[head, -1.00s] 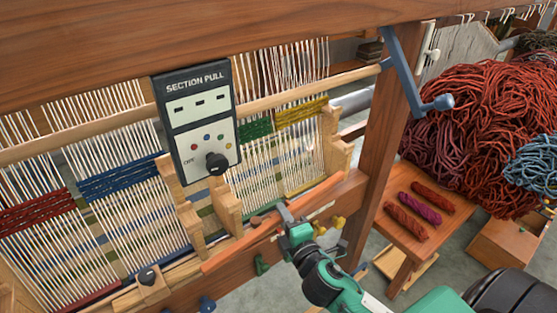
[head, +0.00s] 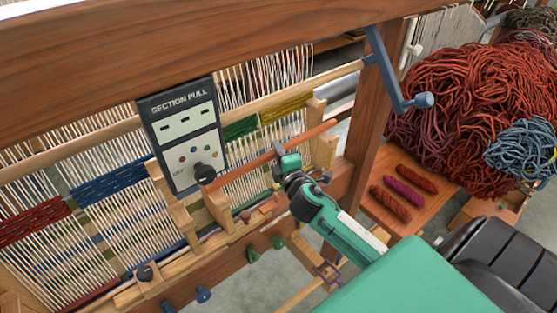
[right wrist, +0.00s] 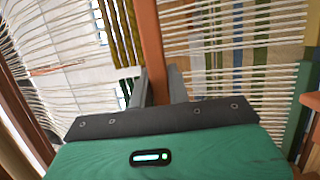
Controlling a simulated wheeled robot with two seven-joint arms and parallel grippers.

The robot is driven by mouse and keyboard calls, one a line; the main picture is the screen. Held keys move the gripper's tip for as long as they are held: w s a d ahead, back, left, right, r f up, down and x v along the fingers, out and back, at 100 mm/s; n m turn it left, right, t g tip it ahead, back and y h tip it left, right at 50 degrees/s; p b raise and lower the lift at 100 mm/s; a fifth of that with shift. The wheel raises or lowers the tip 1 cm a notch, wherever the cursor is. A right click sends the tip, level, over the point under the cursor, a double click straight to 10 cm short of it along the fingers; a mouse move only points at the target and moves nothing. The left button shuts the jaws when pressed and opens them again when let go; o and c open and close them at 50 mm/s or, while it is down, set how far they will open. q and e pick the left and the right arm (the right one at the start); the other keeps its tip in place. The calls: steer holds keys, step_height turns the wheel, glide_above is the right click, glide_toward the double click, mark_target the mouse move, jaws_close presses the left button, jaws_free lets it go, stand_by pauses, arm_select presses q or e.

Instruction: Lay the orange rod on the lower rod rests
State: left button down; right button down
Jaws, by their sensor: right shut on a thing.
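The orange rod (head: 236,173) is held slanting in front of the loom's threads, its right end higher in the head view. My right gripper (head: 279,153) is shut on it near the middle. In the right wrist view the rod (right wrist: 151,45) runs between the two fingers (right wrist: 158,90). Stepped wooden rod rests stand at the left (head: 178,212) and at the right (head: 324,150). The rod's left end is by the left rests and its right end crosses in front of the right ones. I cannot tell whether it touches them. My left gripper is out of view.
The section pull control box (head: 182,130) hangs close to the rod's left end. A blue crank (head: 405,85) sits on the right post. Small pegs (head: 203,294) line the front beam. A side table (head: 385,210) holds three small skeins, beside a large red wool heap (head: 450,110).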

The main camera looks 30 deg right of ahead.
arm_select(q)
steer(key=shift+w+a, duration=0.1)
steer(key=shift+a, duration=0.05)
arm_select(e)
step_height(320, 180, down, 3)
steer(key=shift+f, duration=0.2)
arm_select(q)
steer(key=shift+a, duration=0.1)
arm_select(e)
steer(key=shift+f, duration=0.2)
steer(key=c, duration=1.3)
jaws_free()
arm_select(q)
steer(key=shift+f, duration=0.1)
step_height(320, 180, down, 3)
steer(key=b, duration=0.3)
arm_select(e)
steer(key=v, duration=1.2)
steer(key=shift+r, duration=0.25)
